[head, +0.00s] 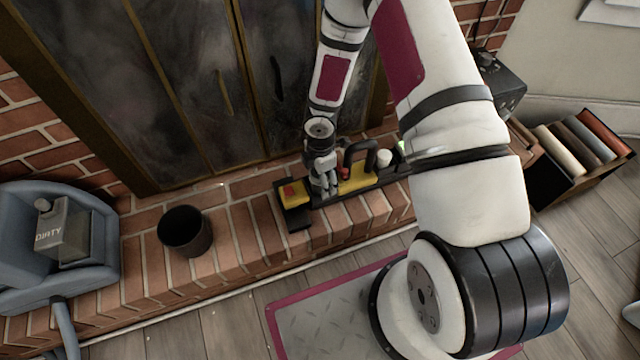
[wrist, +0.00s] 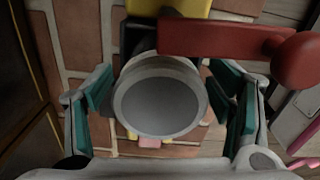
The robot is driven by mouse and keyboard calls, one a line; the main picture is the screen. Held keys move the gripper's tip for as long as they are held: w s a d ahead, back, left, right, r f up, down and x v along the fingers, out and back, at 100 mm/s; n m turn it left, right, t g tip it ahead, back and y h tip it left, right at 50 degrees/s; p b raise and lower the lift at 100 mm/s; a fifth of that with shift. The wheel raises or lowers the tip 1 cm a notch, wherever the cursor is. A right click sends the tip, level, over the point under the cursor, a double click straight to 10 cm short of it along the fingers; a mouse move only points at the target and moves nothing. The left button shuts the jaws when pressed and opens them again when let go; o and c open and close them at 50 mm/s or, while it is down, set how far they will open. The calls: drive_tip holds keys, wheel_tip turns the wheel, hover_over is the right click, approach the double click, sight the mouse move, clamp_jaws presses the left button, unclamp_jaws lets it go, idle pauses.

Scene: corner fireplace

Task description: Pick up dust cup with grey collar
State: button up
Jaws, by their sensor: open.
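In the wrist view, a round cup with a pale grey collar (wrist: 160,98) sits between the two fingers of my gripper, its grey round face toward the camera. It appears to be the dust cup. My gripper (wrist: 163,112) is open, with teal-padded fingers on the left and right of the cup and gaps beside it. In the head view, my gripper (head: 324,188) points down over the black and yellow equipment on the brick hearth. The cup is not clearly visible there, hidden by the gripper.
A red lever with a round knob (wrist: 297,60) lies close by the right finger. A yellow block (head: 292,192), black handle (head: 360,155) and white cup (head: 384,158) are near the gripper. A black bin (head: 185,231) and blue-grey "DIRTY" machine (head: 62,235) stand left.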

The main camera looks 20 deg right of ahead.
drive_tip(key=c, duration=1.3)
drive_tip(key=shift+r, duration=0.1)
